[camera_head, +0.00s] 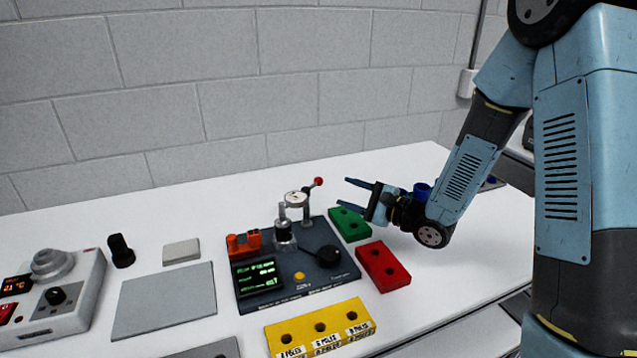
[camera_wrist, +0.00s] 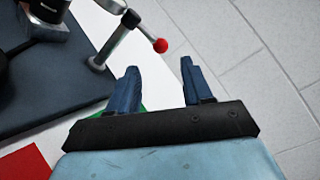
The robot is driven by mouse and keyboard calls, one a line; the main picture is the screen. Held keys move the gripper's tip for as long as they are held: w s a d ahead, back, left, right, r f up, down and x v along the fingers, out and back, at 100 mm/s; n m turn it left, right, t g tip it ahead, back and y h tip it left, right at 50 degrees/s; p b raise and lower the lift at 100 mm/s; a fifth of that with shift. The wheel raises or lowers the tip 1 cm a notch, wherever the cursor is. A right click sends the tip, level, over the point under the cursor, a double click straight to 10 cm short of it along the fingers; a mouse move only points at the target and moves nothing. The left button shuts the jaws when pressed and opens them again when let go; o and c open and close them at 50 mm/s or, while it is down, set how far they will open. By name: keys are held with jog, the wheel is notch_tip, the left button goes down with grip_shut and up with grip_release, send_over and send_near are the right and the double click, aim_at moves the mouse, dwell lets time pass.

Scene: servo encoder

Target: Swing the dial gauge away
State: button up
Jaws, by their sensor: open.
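The dial gauge (camera_head: 294,199) has a round white face on an arm held by a short metal post at the back right of the dark test fixture (camera_head: 340,275). Its lever ends in a red ball (camera_head: 318,182), which also shows in the wrist view (camera_wrist: 160,45). The gauge sits over the grey metal cylinder (camera_head: 283,230) on the fixture. In the wrist view the post (camera_wrist: 98,62) stands left of my fingers. My gripper (camera_head: 357,197) is open and empty, to the right of the red ball. Its two blue fingers (camera_wrist: 160,85) point toward the ball side, apart from it.
A green block (camera_head: 349,224) and a red block (camera_head: 383,266) with holes lie right of the fixture, below my gripper. A yellow block (camera_head: 320,327) lies in front. A grey mat (camera_head: 165,300) and a white device (camera_head: 60,300) are left. The wall stands behind.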

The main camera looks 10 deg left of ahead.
aim_at(319, 182)
jog(key=x, duration=1)
jog(key=shift+f, duration=0.1)
jog(key=shift+c, duration=0.3)
grip_shut()
